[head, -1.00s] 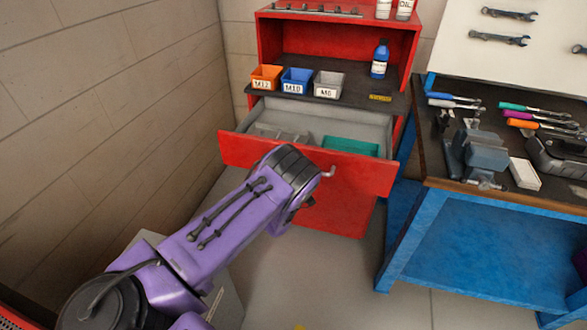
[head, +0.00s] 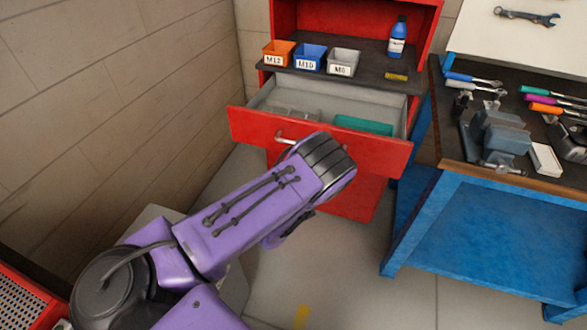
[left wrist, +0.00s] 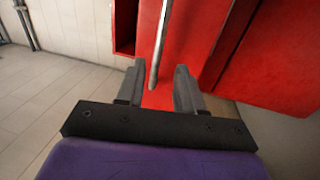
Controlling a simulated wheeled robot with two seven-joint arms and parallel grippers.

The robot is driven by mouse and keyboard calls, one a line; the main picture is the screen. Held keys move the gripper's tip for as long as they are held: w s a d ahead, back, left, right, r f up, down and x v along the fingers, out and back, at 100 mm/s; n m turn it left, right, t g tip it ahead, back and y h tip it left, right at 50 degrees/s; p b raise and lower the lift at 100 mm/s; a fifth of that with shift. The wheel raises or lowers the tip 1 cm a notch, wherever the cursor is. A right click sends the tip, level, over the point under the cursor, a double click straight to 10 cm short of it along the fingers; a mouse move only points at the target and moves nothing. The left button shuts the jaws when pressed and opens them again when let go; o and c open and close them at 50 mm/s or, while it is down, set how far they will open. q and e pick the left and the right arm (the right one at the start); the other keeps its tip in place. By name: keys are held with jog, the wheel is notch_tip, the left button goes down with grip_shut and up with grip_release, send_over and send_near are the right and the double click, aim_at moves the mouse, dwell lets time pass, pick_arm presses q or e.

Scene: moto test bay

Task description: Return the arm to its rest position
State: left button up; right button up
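My left arm (head: 250,205) is purple with a dark wrist and reaches in from the left, in front of the open red drawer (head: 385,155). In the head view the wrist hides my left gripper and part of the drawer's silver handle (head: 286,140). In the left wrist view my left gripper (left wrist: 157,80) is open, its two grey fingers apart. The handle (left wrist: 161,40) lines up with the gap between them; neither finger visibly closes on it, and its depth is hard to tell. My right gripper is not in view.
The drawer holds a teal tray (head: 362,125) and grey dividers. Above stand orange (head: 278,54), blue (head: 310,59) and grey bins (head: 343,63) and a blue bottle (head: 398,38). A blue workbench (head: 480,240) stands right; a wall (head: 110,100) left.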

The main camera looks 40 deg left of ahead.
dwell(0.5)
pick_arm(q)
jog(key=s+f+m+g+h, duration=0.1)
jog(key=s+f+m+g, duration=0.8)
jog(key=s+f+m, duration=0.4)
jog(key=s+d+f+m+g+h, duration=0.1)
jog(key=s+d+f+g, duration=0.1)
jog(key=s, duration=0.6)
jog(key=s+d+f+m+g+h, duration=0.1)
jog(key=s+d+g, duration=0.3)
jog(key=s, duration=0.5)
jog(key=shift+s+d+f+g, duration=0.25)
jog(key=shift+d+f+g, duration=0.15)
jog(key=shift+d, duration=0.2)
